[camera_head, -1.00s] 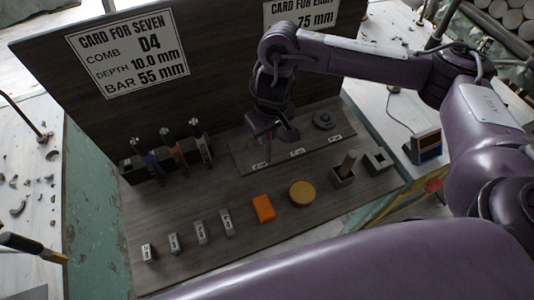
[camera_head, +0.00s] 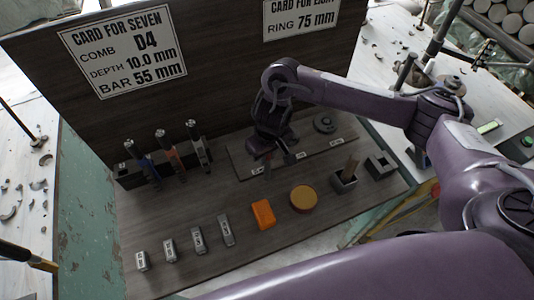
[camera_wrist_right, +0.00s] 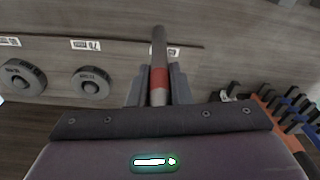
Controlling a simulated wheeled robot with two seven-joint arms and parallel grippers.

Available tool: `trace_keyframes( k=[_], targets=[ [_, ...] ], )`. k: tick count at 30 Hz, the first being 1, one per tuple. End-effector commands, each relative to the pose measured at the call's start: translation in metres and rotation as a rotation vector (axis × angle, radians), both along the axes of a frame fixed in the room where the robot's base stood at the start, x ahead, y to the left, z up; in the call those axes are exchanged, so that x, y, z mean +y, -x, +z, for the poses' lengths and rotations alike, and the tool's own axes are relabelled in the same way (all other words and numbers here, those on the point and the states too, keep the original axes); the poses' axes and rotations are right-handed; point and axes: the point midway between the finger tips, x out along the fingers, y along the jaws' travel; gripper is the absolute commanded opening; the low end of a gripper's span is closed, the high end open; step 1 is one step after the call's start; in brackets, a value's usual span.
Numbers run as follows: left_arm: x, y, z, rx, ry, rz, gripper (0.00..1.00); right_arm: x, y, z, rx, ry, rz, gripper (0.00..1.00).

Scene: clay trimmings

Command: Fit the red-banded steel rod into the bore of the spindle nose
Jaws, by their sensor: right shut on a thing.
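The steel rod (camera_wrist_right: 158,50) with a red band stands out from between the fingers of my right gripper (camera_wrist_right: 157,88) in the right wrist view. The gripper is shut on it around the red band. In the head view my right gripper (camera_head: 276,158) hangs over the board's labelled strip, where the rod is too small to make out clearly. I cannot pick out the spindle nose or its bore with certainty in either view. My left gripper is not in view.
Two grey discs (camera_wrist_right: 92,82) lie at left in the wrist view; one disc (camera_head: 325,123) shows in the head view. An orange block (camera_head: 263,213), a tan round piece (camera_head: 303,198), square holders (camera_head: 380,165) and several small grey blocks (camera_head: 197,239) stand on the board, before an upright back panel (camera_head: 225,60).

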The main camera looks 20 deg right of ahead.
Motion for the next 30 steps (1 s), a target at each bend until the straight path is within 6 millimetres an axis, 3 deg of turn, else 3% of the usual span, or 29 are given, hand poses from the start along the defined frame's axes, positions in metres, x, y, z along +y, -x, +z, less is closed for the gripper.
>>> trace_keyframes(
  k=[1,2,6,17,30],
  targets=[
    [0.000,0.000,0.000,0.001,0.000,0.000,0.36,0.000,0.000,-0.001,0.000,-0.001,0.000,0.00],
    [0.000,0.001,0.000,0.001,0.000,0.000,0.36,0.000,0.000,-0.001,0.001,0.000,0.000,0.22],
    [0.000,0.001,0.000,0.001,0.000,-0.001,0.36,0.000,0.000,-0.001,0.001,0.000,0.000,0.40],
    [0.000,0.001,0.001,0.001,0.000,-0.002,0.36,0.000,0.000,0.005,-0.001,0.000,0.001,0.40],
    [0.000,0.001,0.036,0.001,0.000,-0.003,0.36,-0.003,0.009,0.091,-0.004,0.001,0.003,0.40]
  ],
)
